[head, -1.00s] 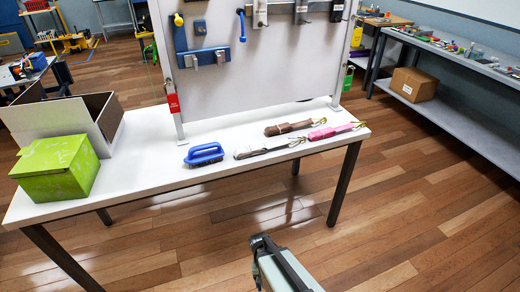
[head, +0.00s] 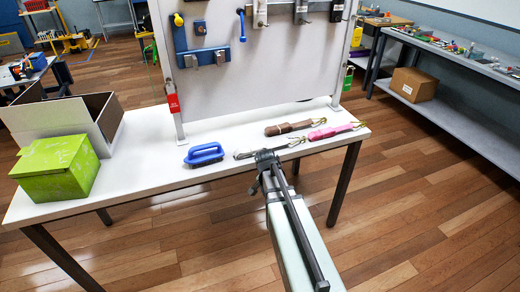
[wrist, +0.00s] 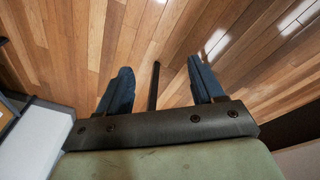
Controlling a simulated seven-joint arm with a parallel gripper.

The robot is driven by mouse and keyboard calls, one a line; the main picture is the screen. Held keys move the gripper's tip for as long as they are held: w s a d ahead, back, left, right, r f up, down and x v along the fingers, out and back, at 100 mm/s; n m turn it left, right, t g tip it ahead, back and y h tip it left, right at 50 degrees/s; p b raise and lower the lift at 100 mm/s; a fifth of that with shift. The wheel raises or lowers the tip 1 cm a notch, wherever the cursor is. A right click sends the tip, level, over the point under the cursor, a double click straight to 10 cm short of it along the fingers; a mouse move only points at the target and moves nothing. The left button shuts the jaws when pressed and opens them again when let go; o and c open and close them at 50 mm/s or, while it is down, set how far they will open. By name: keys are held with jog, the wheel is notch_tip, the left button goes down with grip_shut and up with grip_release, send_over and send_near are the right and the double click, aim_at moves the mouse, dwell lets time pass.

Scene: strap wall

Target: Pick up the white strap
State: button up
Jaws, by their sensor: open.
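The white strap (head: 243,155) lies near the table's front edge, between a blue-handled brush and the other straps. My gripper and arm hide its middle in the head view; its left end and its clip at the right still show. My gripper (head: 266,156) is at the table's front edge, in front of the strap in the picture. I cannot tell its height above the strap. In the wrist view my gripper (wrist: 161,82) has its fingers wide apart with nothing held. Floor and a dark bar show between them; the strap does not show there.
On the white table (head: 150,190) lie the blue-handled brush (head: 203,154), a brown strap (head: 287,128) and a pink strap (head: 332,131). An upright tool panel (head: 260,75) stands behind them. A green box (head: 55,170) and an open grey box (head: 60,115) stand at left.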

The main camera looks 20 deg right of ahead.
jog(key=w+d+r+m+y, duration=0.1)
jog(key=w+r+m, duration=0.1)
jog(key=w+r, duration=0.5)
jog(key=w+d+r+m, duration=0.1)
jog(key=w+r+m, duration=0.2)
jog(key=r, duration=0.8)
jog(key=w+d+r+m+y, duration=0.1)
jog(key=w+d+r+m, duration=0.1)
jog(key=w+r, duration=0.5)
send_over(264, 146)
jog(key=d, duration=0.1)
notch_tip(264, 146, down, 7)
jog(key=shift+s+r, duration=0.1)
jog(key=shift+r, duration=0.05)
jog(key=shift+w+a+f, duration=0.1)
jog(key=shift+a+f, duration=0.1)
jog(key=shift+f, duration=1.15)
jog(key=shift+w+a+f, duration=0.1)
jog(key=shift+a+f, duration=0.05)
jog(key=shift+f, duration=1.2)
jog(key=shift+c, duration=0.5)
jog(key=c, duration=1.1)
